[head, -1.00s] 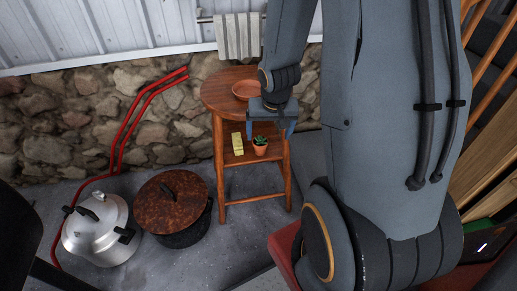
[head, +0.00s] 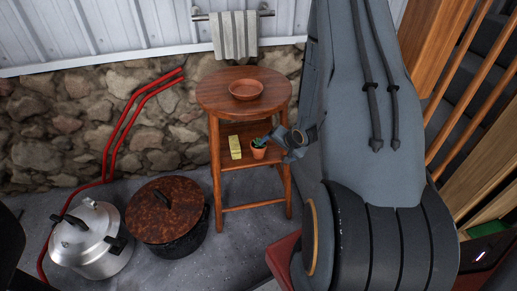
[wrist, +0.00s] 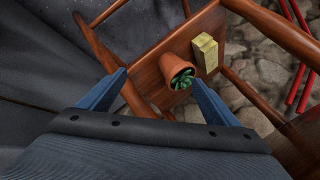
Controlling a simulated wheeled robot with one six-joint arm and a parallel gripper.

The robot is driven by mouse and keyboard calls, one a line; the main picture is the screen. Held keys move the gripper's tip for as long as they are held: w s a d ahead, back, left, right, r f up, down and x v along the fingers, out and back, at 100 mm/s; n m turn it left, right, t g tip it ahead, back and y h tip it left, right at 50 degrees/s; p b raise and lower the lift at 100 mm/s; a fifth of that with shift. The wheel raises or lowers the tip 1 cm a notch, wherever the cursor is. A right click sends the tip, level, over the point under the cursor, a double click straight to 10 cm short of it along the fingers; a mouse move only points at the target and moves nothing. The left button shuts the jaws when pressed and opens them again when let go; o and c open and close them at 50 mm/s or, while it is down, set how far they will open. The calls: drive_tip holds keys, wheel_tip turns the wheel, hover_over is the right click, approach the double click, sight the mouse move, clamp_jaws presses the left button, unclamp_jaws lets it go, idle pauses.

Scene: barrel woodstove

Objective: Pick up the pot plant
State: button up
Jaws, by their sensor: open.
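The pot plant (head: 258,149) is a small terracotta pot with a green succulent. It stands on the lower shelf (head: 238,163) of a round wooden stool-like table (head: 215,100). In the wrist view the pot plant (wrist: 177,72) lies ahead, between the lines of my two fingers. My gripper (head: 290,142) is at the right side of the shelf, close to the pot. In the wrist view my gripper (wrist: 160,82) has its blue fingers spread wide, with nothing held. I cannot tell how far the fingertips are from the pot.
A yellow block (head: 235,147) stands just left of the pot, also in the wrist view (wrist: 206,52). The tabletop above holds a shallow terracotta dish (head: 246,90). Table legs flank the shelf. A silver pot (head: 95,240) and a rusty-lidded pot (head: 165,212) stand on the floor at left.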

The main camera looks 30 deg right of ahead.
sight(259, 147)
drive_tip(key=w+f, duration=0.1)
drive_tip(key=w, duration=0.2)
drive_tip(key=w+f, duration=0.1)
drive_tip(key=w, duration=0.2)
drive_tip(key=w+f, duration=0.2)
drive_tip(key=w, duration=0.1)
drive_tip(key=shift+w+a, duration=0.3)
drive_tip(key=shift+a, duration=0.05)
drive_tip(key=c, duration=1.3)
